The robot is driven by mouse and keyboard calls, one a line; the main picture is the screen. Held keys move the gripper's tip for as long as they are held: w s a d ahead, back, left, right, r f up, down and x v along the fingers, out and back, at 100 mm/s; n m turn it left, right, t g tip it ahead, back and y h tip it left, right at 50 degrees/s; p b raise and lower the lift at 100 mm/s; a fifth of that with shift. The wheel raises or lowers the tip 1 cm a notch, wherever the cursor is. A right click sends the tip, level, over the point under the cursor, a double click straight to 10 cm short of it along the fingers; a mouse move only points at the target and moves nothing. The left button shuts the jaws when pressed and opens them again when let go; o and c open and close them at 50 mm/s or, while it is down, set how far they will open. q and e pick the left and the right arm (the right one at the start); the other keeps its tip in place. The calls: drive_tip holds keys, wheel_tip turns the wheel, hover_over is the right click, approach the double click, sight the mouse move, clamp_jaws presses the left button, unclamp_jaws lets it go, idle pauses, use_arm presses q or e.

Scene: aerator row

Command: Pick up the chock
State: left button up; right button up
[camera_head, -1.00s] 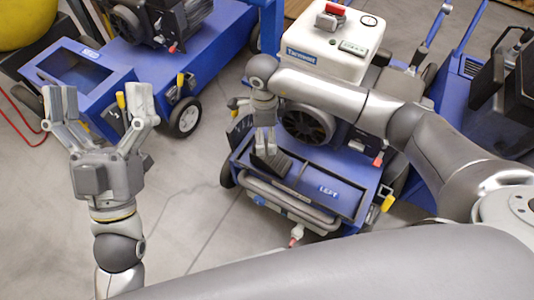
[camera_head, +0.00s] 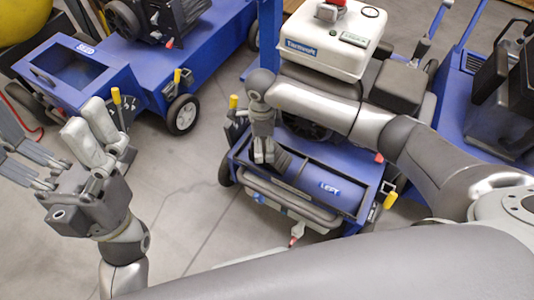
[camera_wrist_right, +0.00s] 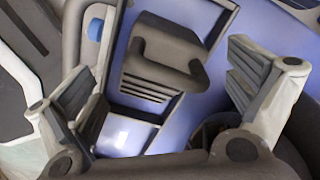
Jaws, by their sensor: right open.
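The chock (camera_wrist_right: 165,58) is a dark grey block with a loop handle and a ribbed face. It lies in the blue tray (camera_wrist_right: 228,50) of the middle machine and shows largely unobstructed between the fingers in the right wrist view. In the head view the chock (camera_head: 284,160) is partly hidden by my right gripper (camera_head: 263,157), which points down over the tray's left end. In the wrist view my right gripper (camera_wrist_right: 160,80) is open, a finger on either side of the chock, not gripping it. My left gripper (camera_head: 55,138) is open and empty at the left, over the floor.
The tray has a "LEFT" label (camera_head: 330,188) and a bar along its front. A white tank (camera_head: 330,45) stands behind it. Another blue machine (camera_head: 75,68) is at the upper left, and a third (camera_head: 460,100) at the right. Grey floor lies open between the machines.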

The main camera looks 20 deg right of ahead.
drive_tip(key=shift+f, duration=0.35)
drive_tip(key=shift+s+f, duration=0.1)
drive_tip(key=shift+s, duration=0.1)
drive_tip(key=c, duration=2)
